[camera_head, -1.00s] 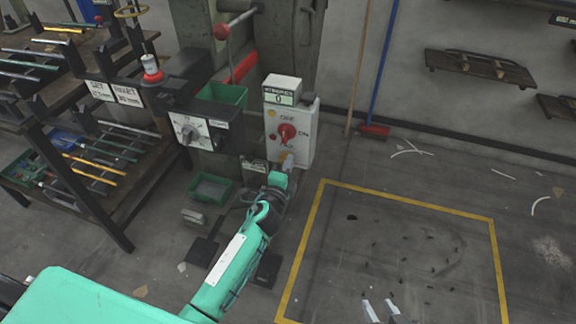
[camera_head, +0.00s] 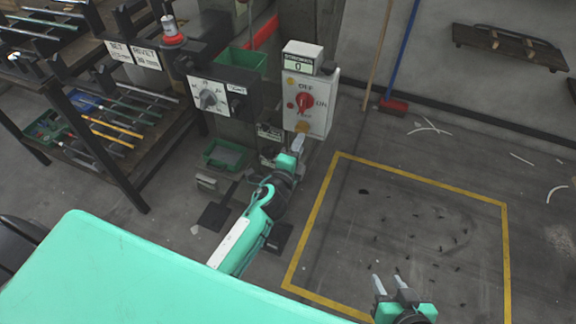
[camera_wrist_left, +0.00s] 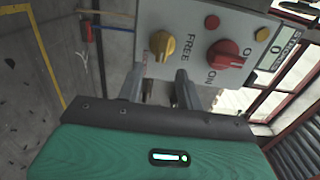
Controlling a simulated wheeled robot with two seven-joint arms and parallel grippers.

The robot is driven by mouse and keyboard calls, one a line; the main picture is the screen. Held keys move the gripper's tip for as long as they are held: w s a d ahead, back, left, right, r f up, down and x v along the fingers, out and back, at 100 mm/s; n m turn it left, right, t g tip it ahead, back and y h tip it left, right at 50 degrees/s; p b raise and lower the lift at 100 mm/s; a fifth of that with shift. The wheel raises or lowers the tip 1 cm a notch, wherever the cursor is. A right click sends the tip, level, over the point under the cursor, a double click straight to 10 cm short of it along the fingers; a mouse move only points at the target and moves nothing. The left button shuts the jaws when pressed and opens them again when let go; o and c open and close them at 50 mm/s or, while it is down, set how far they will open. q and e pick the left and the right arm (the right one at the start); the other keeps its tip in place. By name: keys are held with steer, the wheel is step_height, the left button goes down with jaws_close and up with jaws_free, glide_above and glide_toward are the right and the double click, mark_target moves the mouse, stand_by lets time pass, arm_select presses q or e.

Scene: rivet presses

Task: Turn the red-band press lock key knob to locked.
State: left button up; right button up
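The control box (camera_head: 322,97) is a light grey panel on the press, with a red rotary knob (camera_head: 305,103) marked OFF and ON. Below it is a yellow key knob (camera_head: 303,127), clearer in the left wrist view (camera_wrist_left: 162,45), with FREE lettered beside it. Its other label is not readable. My left gripper (camera_head: 297,146) is just below the box. In the left wrist view its two fingers (camera_wrist_left: 159,80) are apart and empty, pointing at the panel near the yellow knob, with no clear contact. My right gripper (camera_head: 389,284) has its fingers apart and empty, over the floor.
A second panel with a grey dial (camera_head: 208,98) sits left of the box, with a green bin (camera_head: 241,63) above. A workbench rack (camera_head: 110,110) stands at the left.

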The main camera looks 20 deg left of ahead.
arm_select(q)
steer(key=s, duration=0.9)
steer(key=shift+a, duration=0.15)
arm_select(e)
steer(key=shift+w+a+r, duration=0.15)
steer(key=shift+a+r, duration=0.05)
steer(key=shift+a, duration=0.1)
steer(key=shift+d+f, duration=0.1)
steer(key=shift+d, duration=0.05)
